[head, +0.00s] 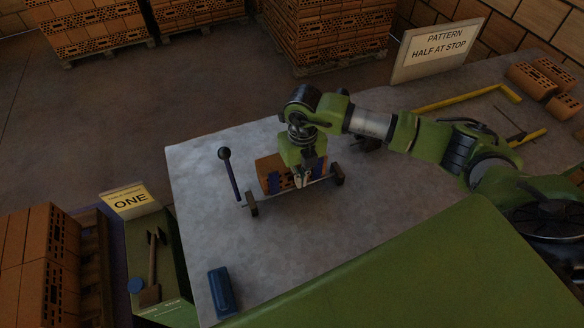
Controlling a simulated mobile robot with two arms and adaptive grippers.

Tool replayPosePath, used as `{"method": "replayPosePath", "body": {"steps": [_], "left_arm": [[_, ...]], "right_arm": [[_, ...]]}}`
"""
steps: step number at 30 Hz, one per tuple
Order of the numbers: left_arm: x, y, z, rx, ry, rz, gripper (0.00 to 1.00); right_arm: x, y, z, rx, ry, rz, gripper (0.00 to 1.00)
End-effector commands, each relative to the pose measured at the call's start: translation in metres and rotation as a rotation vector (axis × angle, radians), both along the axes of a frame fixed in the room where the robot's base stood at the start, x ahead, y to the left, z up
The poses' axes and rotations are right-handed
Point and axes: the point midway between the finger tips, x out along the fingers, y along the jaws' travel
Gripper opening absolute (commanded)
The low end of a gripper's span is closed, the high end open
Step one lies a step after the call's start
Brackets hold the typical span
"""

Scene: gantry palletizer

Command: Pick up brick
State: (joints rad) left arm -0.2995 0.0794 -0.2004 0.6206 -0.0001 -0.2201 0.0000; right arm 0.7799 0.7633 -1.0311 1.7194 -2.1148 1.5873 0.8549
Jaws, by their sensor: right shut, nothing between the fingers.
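An orange brick (271,173) lies on the grey table (210,168), inside a small metal frame with dark end blocks (251,204). My right gripper (301,181) points down right at the brick and hides part of its right side. Its fingers are shut with nothing between them. I cannot tell whether the fingertips touch the brick. My left gripper is not in the picture.
A dark lever with a ball knob (225,154) stands left of the brick. A blue block (221,291) lies near the front-left table edge. A sign (438,50), yellow bars (468,97) and more bricks (540,77) are at the back right. The table's front middle is clear.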

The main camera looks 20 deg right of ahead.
Motion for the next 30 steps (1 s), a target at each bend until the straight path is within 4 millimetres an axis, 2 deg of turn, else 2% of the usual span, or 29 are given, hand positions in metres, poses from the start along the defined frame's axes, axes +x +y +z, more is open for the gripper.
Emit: {"method": "replayPosePath", "body": {"steps": [30], "left_arm": [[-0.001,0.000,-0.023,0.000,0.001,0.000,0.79]], "right_arm": [[0.037,-0.002,-0.001,0.001,-0.003,-0.001,0.00]]}}
